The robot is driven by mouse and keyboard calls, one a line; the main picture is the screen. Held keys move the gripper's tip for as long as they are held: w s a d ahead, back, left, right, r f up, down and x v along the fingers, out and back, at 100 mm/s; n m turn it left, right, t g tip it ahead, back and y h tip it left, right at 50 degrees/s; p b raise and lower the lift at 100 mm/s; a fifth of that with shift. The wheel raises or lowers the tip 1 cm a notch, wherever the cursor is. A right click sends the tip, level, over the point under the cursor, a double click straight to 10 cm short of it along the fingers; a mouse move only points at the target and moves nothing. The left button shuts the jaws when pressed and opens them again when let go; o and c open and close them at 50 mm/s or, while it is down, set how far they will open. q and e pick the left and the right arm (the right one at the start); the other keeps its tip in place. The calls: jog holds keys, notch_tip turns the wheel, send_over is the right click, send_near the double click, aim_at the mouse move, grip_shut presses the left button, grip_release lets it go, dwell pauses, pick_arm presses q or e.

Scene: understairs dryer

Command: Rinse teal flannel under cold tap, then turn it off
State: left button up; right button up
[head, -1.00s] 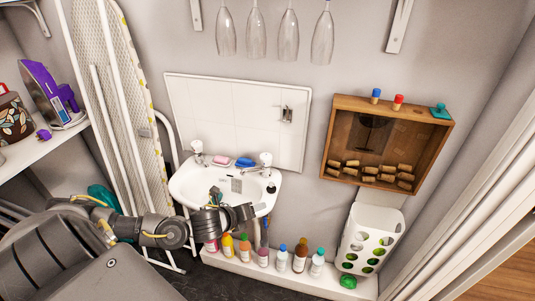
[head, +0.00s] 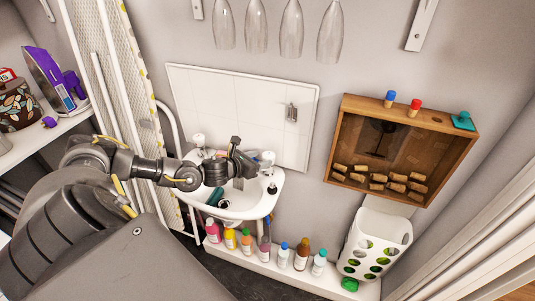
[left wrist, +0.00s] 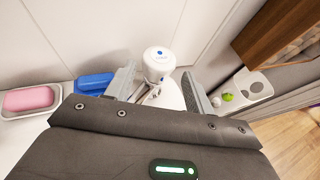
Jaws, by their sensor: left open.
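The white basin (head: 240,208) is fixed to the wall below white tiles. A teal cloth-like bundle, probably the flannel (head: 215,196), lies at the left of the basin, partly behind my arm. The right-hand tap (head: 267,158) is the cold one, with a blue mark on its white top in the left wrist view (left wrist: 158,55). My left gripper (head: 250,160) is open over the basin, just left of that tap. In the left wrist view the tap head shows between its two fingers. I cannot tell if water runs. My right gripper is not in view.
The other tap (head: 198,140) stands on the basin's left. Pink soap (left wrist: 28,100) and a blue sponge (left wrist: 95,84) lie on the rim. Several bottles line the ledge (head: 270,265) below. A wooden box (head: 340,145) with corks hangs right, with free space between it and the basin.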

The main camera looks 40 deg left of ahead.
aim_at(265, 157)
pick_arm(q)
jog(key=x, duration=0.4)
jog(key=shift+w+p, duration=0.15)
jog(key=shift+p, duration=0.25)
jog(key=shift+x, duration=0.75)
jog(key=shift+f, duration=0.1)
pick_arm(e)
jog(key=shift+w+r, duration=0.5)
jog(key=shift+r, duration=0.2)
